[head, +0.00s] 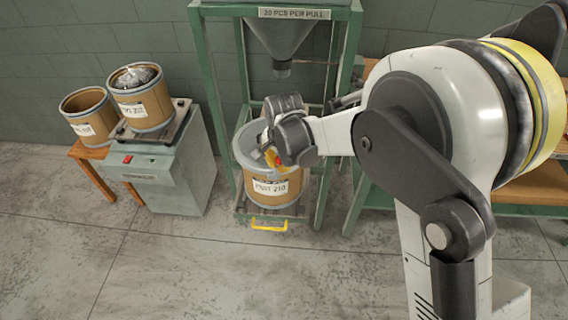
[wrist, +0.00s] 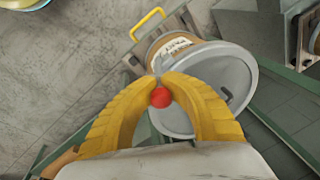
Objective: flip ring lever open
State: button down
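A brown fibre drum (head: 273,192) with a white label stands under the hopper, with a grey lid (wrist: 222,85) on top. The ring lever (wrist: 160,97) shows a red knob at the drum's rim, and a grey piece runs from it between the fingertips. My gripper (head: 271,158) is over the near side of the lid. In the wrist view, its yellow fingers (wrist: 166,74) curve around the knob and close at their tips on the lever. The lever's joint with the ring is mostly hidden by the fingers.
A green frame (head: 216,90) with a grey hopper (head: 280,40) surrounds the drum. A yellow handle (head: 269,225) sticks out at floor level in front. Two open drums (head: 143,103) stand at the left on a scale and a stool. The floor in front is clear.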

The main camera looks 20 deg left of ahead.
jog(key=shift+s+a+t+h, duration=0.15)
jog(key=shift+a+t+h, duration=0.05)
jog(key=shift+a+h, duration=0.25)
jog(key=shift+s+a+t+h, duration=0.2)
jog(key=shift+a+h, duration=0.1)
jog(key=shift+h, duration=0.25)
jog(key=c, duration=1.2)
grip_release()
jog(key=shift+c, duration=0.2)
jog(key=v, duration=1.2)
jog(key=shift+a, duration=0.1)
